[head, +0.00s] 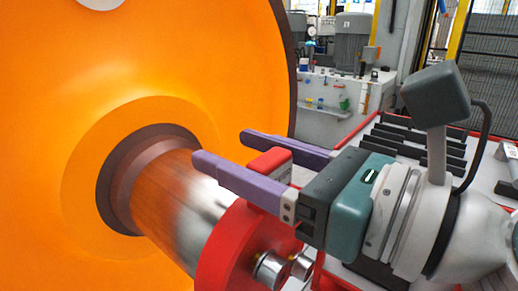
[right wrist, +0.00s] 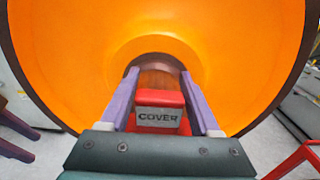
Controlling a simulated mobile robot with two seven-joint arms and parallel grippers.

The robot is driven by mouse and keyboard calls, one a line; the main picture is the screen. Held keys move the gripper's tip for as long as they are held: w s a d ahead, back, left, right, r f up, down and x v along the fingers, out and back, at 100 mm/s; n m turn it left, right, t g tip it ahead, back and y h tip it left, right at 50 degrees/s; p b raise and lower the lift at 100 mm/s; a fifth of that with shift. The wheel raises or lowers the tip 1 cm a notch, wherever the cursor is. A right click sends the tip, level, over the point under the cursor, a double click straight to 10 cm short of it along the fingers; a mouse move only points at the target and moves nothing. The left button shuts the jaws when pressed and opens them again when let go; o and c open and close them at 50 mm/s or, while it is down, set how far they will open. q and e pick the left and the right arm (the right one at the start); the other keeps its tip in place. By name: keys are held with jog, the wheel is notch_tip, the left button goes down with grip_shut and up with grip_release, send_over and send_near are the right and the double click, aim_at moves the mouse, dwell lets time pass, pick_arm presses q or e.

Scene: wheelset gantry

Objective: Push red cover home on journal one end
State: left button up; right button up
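The red cover (head: 232,252) sits around the outer end of the journal (head: 172,205); bare journal shows between it and the wheel (head: 150,75). A red block with a grey face marked COVER (right wrist: 158,117) stands on top, and it also shows in the head view (head: 268,161). My right gripper (head: 218,148) is open, its two purple fingers on either side of this block. In the right wrist view, gaps show between block and fingers. Purple finger-like parts (right wrist: 14,150) at that view's left edge look like my left gripper; whether it is open is unclear.
Shiny round metal parts (head: 271,271) stick out at the cover's outer side. A red-edged table with dark ribbed pieces (head: 418,137) stands behind my right gripper. A workbench with a grey machine (head: 353,43) is further back. A red frame (right wrist: 296,160) shows at right in the wrist view.

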jog(key=o, duration=0.4)
jog(key=shift+c, duration=0.2)
jog(key=shift+f, duration=0.1)
jog(key=b+v, duration=0.1)
jog(key=v, duration=0.7)
jog(key=shift+s+d+f+b, duration=0.1)
jog(key=shift+s+d+b, duration=0.15)
jog(key=shift+d+b, duration=0.1)
jog(key=shift+s+d+r, duration=0.2)
jog(key=shift+s+d, duration=0.15)
jog(key=shift+d, duration=0.05)
